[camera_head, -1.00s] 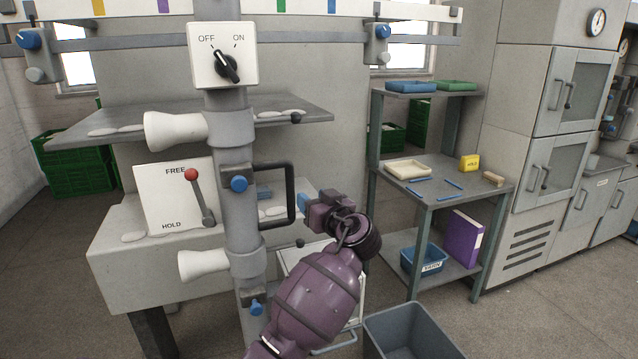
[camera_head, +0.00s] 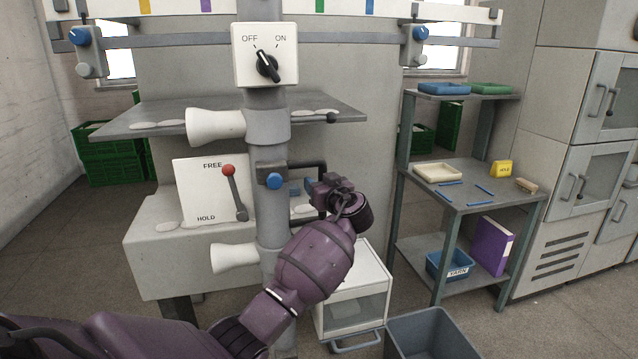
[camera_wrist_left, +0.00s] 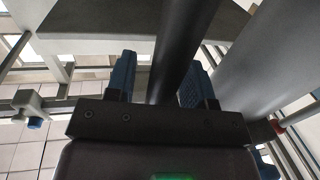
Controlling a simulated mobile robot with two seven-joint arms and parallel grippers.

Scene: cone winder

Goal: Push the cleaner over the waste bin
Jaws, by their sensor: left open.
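The cleaner (camera_head: 269,225) is a grey upright column with white trumpet nozzles and an OFF/ON switch box on top. A black U-shaped handle (camera_head: 303,166) sticks out from its right side. My left gripper (camera_head: 313,188) is at the outer bar of this handle and hides part of it. In the left wrist view the dark bar (camera_wrist_left: 180,50) passes between the two blue-padded fingers of the left gripper (camera_wrist_left: 160,85), which stand apart and open. The grey waste bin (camera_head: 425,318) stands on the floor at the lower right, partly cut off. My right gripper is not in view.
A grey horizontal rail (camera_head: 355,40) runs behind the cleaner's top. A white FREE/HOLD panel (camera_head: 205,190) with a red-knobbed lever is left of the column. A white cabinet (camera_head: 358,295) stands below the handle. A shelf (camera_head: 460,195) with trays stands at right.

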